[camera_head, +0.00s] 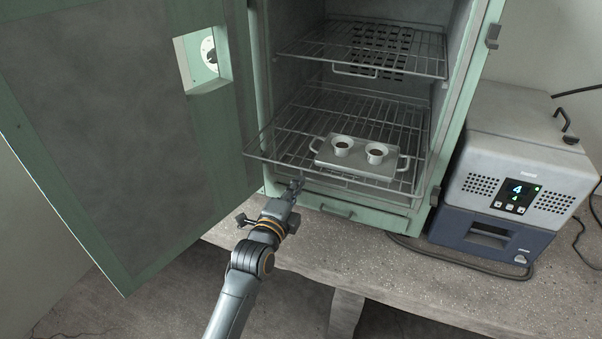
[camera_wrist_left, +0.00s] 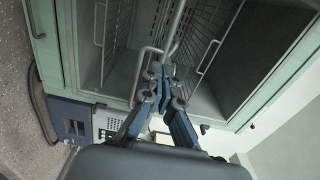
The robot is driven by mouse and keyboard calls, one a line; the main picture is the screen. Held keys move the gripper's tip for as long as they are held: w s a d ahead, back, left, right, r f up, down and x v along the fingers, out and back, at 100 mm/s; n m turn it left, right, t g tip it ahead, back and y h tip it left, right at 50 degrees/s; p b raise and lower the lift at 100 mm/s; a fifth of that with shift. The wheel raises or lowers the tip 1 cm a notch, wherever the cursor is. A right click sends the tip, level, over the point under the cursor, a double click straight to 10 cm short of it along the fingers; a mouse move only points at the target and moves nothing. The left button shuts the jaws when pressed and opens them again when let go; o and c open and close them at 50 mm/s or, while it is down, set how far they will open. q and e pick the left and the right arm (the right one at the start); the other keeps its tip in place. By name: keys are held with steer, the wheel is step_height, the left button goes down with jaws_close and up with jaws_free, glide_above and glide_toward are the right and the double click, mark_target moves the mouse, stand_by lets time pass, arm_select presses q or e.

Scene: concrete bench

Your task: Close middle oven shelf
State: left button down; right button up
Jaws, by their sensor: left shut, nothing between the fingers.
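The oven (camera_head: 455,110) stands open on the bench. A lower wire shelf (camera_head: 262,152) sticks out past the oven's front frame. A small grey tray (camera_head: 350,160) with two white cups (camera_head: 341,146) rests on its front part. An upper wire shelf (camera_head: 425,65) sits further in. My left gripper (camera_head: 293,187) is shut and empty, just below the front left part of the extended shelf. In the left wrist view, the shut fingertips (camera_wrist_left: 161,72) are close to shelf wires; whether they touch cannot be told. My right gripper is out of view.
The open oven door (camera_head: 120,110) fills the left side, beside my left arm. A grey and blue device (camera_head: 510,170) with a lit display stands right of the oven. The concrete bench top (camera_head: 385,265) is clear in front.

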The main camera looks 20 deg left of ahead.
arm_select(q)
steer(key=w, duration=0.2)
steer(key=shift+w+d+p, duration=0.1)
steer(key=shift+w+p, duration=0.25)
steer(key=shift+w, duration=0.05)
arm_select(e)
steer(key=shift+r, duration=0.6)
